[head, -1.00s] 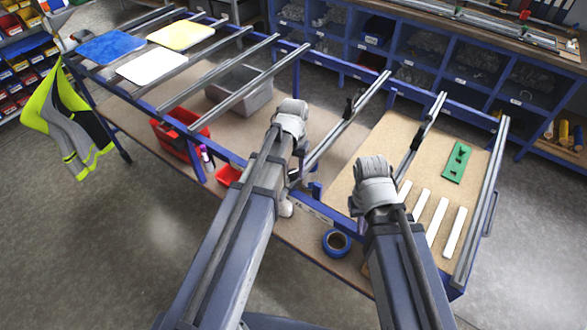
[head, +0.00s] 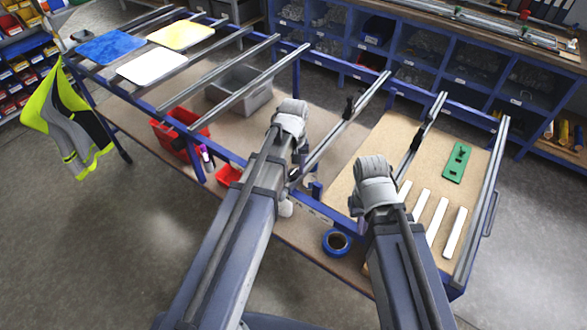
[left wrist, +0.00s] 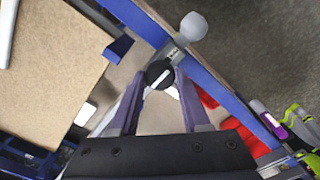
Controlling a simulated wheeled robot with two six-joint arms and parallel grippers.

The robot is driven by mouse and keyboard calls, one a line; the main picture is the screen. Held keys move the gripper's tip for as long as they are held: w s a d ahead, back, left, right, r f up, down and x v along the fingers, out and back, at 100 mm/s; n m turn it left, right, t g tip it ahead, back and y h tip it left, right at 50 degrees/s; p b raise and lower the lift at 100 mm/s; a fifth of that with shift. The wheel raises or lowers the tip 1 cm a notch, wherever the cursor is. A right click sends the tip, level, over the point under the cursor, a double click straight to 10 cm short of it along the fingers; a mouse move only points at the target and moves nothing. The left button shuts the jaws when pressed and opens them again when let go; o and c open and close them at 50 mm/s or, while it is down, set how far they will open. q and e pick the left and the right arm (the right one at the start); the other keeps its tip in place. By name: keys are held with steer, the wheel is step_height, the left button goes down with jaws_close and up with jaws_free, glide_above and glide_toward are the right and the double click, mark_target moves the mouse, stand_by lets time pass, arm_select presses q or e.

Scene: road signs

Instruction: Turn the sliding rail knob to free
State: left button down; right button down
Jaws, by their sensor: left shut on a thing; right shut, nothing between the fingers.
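The knob (left wrist: 159,74) is a round black disc with a white bar across its face, in the left wrist view. It sits at the near end of a grey rail, by the blue frame. My left gripper (left wrist: 160,79) is shut on it, one finger on each side. In the head view my left gripper (head: 297,155) points down at this rail (head: 335,133), and my arm hides most of its fingers and the knob. My right gripper (head: 375,182) is shut and empty above the board on the right; its fingertips are largely hidden.
A light grey ball (left wrist: 193,25) sticks out past the rail end, close to the knob. Red bins (head: 180,134) stand left of my left arm.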

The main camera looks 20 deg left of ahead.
mark_target(294, 172)
stand_by(0.4)
arm_select(q)
steer(key=shift+c, duration=1.8)
jaws_free()
step_height(294, 172, up, 8)
steer(key=p, duration=0.8)
steer(key=shift+f, duration=0.15)
steer(key=s+d+f+m+b, duration=0.3)
steer(key=s+d+m, duration=0.1)
steer(key=s, duration=0.3)
steer(key=s+d+f+m+y+b, duration=0.1)
steer(key=s+d+f+m+b, duration=0.3)
steer(key=s+d, duration=0.2)
steer(key=shift+s+d+m+b, duration=0.3)
steer(key=shift+s+d+m, duration=0.1)
steer(key=shift+s, duration=0.3)
